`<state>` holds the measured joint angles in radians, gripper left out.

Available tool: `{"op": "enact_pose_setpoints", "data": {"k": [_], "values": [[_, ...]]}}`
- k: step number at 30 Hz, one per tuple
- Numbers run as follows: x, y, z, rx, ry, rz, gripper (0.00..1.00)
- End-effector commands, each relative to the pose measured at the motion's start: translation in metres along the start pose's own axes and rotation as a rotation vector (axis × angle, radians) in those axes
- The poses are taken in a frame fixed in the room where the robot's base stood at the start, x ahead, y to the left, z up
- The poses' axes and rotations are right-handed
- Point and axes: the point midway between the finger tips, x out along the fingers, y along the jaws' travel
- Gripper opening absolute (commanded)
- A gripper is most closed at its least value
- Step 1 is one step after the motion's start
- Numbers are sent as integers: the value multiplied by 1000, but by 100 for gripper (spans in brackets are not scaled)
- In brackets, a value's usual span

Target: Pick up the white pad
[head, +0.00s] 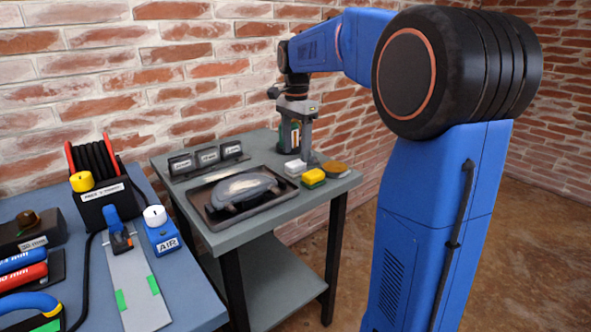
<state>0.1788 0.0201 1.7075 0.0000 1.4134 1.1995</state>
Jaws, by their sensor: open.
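The white pad (294,168) is a small pale block on the right part of the grey-green table, beside a yellow and green pad (313,178). My gripper (303,154) points down just behind and above the white pad, near the table's back right. Its jaws are open, and one light grey finger reaches down close to the pads. The other finger is hard to make out. I cannot tell whether the gripper touches any pad.
A brown round pad (334,168) lies right of the yellow and green one. A black tray (207,218) holds a grey curved part. Three labelled black blocks (207,157) stand along the back edge. A blue-topped bench (195,290) with tools is at left; a brick wall stands behind.

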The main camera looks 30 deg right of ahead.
Motion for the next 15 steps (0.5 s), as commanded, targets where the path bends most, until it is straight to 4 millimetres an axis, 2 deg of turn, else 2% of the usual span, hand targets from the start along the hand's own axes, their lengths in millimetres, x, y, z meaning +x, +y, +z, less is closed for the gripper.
{"op": "enact_pose_setpoints", "data": {"k": [9, 15], "values": [[38, 2, 4, 0, -1, 3, 58], [51, 2, 4, 0, 0, 2, 58]]}}
